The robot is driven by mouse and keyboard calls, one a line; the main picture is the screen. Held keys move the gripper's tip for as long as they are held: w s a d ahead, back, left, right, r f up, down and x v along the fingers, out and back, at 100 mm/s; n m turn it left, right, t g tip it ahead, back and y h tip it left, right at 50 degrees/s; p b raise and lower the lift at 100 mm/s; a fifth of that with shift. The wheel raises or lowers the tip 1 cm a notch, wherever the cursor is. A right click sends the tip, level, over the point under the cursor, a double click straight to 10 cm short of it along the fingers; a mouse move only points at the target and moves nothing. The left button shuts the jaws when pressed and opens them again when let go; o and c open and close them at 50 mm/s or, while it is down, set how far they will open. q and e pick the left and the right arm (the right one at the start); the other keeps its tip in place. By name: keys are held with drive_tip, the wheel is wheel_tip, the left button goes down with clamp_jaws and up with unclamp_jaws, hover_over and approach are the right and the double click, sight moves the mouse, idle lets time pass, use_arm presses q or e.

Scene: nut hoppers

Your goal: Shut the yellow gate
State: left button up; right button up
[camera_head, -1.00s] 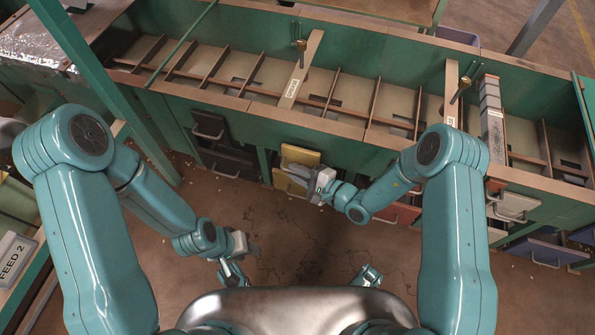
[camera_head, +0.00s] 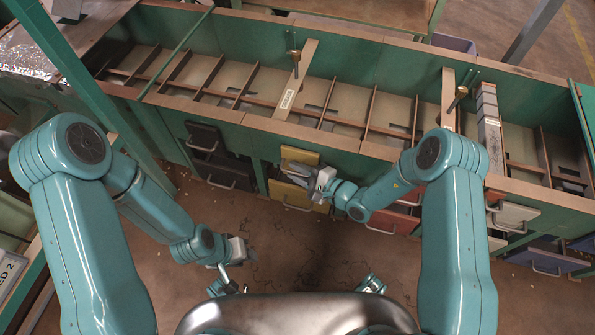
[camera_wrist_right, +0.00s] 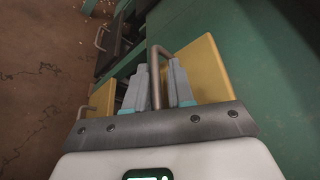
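The front of the green hopper bench has a pair of yellow gates, an upper one (camera_head: 301,157) and a lower one (camera_head: 297,193) with a metal handle. My right gripper (camera_head: 292,171) is in front of the upper yellow gate and partly covers it. In the right wrist view a yellow gate (camera_wrist_right: 209,72) stands ahead, and its bar handle (camera_wrist_right: 156,80) lies between the two grey fingers (camera_wrist_right: 158,85), which look closed on it. The other yellow gate (camera_wrist_right: 101,98) shows at left. My left gripper (camera_head: 243,251) hangs over the floor, away from the gates; its fingers are unclear.
Black gates (camera_head: 203,137) are left of the yellow pair, and red gates (camera_head: 403,197) are to the right near my right arm. A white gate (camera_head: 514,215) and a blue one (camera_head: 540,256) are further right. The floor (camera_head: 310,240) in front is clear.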

drive_tip(key=p+v, duration=0.5)
drive_tip(key=v, duration=1.1)
drive_tip(key=shift+s+d, duration=0.1)
drive_tip(key=shift+s, duration=0.05)
